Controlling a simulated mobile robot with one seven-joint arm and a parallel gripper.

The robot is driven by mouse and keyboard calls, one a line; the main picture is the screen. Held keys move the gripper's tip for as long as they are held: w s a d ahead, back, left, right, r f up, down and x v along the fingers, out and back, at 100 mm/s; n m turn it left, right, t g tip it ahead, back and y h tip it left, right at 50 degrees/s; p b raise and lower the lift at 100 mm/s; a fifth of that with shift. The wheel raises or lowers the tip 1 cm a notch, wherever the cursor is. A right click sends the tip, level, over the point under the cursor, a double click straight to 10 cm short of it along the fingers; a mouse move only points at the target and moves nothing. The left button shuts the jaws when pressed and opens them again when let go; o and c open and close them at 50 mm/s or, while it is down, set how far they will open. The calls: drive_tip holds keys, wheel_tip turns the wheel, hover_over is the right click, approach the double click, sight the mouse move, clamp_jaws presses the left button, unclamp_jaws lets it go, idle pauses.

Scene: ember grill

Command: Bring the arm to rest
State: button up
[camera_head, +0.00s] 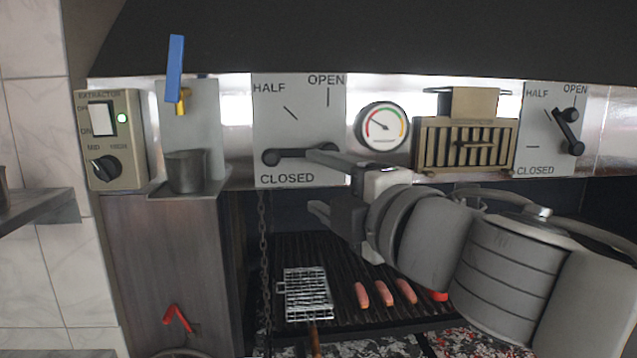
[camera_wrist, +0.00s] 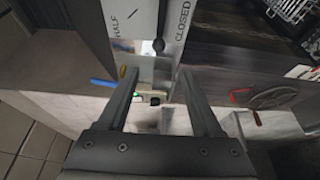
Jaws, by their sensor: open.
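My gripper (camera_head: 316,181) is in front of the left damper plate (camera_head: 300,115), its jaws open and pointing left. In the wrist view, its two fingers (camera_wrist: 160,78) are apart with nothing held between them. The left lever (camera_head: 290,155) lies nearly level along the CLOSED position; its right end is partly hidden by my upper finger. Its dark knob also shows in the wrist view (camera_wrist: 157,46), beyond the fingertips. My arm reaches in from the right, across the front of the grill.
The right damper lever (camera_head: 571,130) points up towards OPEN. Sausages (camera_head: 383,294) and a wire basket (camera_head: 306,295) lie on the grill below. A chain (camera_head: 263,240) hangs left of it. A metal cup (camera_head: 186,171) stands on a small shelf.

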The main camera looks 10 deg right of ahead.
drive_tip(key=s+d+f+m+g+h+b, duration=0.1)
drive_tip(key=d+f+m+g+h+b, duration=0.1)
drive_tip(key=d+f+m+h, duration=0.45)
drive_tip(key=s+d+f+m+g+h+b, duration=0.1)
drive_tip(key=d+f+m+g+h+b, duration=0.2)
drive_tip(key=f+m, duration=0.65)
drive_tip(key=s+f+m+g+y+b, duration=0.1)
drive_tip(key=s+f+m+g, duration=0.2)
drive_tip(key=f, duration=0.5)
drive_tip(key=s+a+f+m+g+y+b, duration=0.1)
drive_tip(key=s+f+m+g, duration=0.2)
drive_tip(key=s+f, duration=0.3)
drive_tip(key=shift+s+a+f+m+y, duration=0.25)
drive_tip(key=shift+f+m+y, duration=0.1)
drive_tip(key=shift+f, duration=0.6)
